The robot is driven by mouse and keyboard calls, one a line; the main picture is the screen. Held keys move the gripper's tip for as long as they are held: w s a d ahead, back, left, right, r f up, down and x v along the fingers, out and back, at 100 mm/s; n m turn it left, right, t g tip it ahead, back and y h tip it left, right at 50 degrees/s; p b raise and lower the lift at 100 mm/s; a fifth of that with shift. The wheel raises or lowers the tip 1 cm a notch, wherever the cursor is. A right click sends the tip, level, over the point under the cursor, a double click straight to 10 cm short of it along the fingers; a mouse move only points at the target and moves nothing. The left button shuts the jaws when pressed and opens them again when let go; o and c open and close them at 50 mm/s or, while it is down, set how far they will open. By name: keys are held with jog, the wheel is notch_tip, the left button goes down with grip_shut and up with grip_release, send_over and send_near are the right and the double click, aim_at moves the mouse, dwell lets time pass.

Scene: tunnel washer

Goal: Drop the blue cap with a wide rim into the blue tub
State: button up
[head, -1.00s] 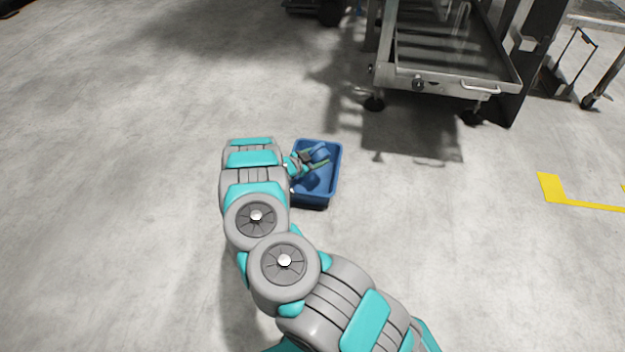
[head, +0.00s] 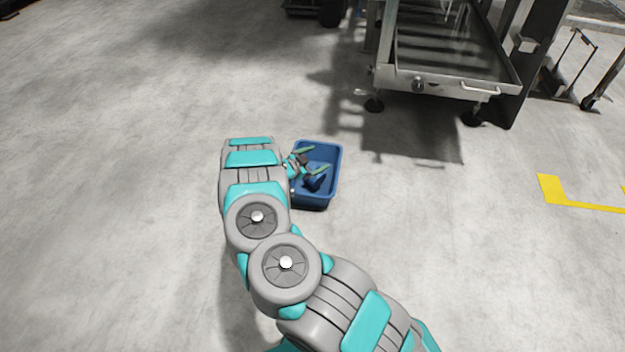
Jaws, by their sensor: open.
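The blue tub (head: 337,172) stands on the floor near the middle of the head view, its left side partly hidden by my arm. My gripper (head: 321,159) is over the tub with its two green fingers spread apart and nothing between them. The blue cap (head: 314,183) shows as a darker blue shape inside the tub, below the lower finger. It looks tilted and is partly covered by the finger, so its rim is hard to make out.
A metal cart (head: 447,88) on casters stands at the upper right, apart from the tub. Yellow floor tape (head: 550,189) lies at the right. The concrete floor around the tub is clear.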

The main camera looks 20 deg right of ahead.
jog(key=v, duration=0.6)
jog(key=shift+s+a, duration=0.15)
jog(key=shift+a, duration=0.15)
jog(key=shift+r, duration=0.15)
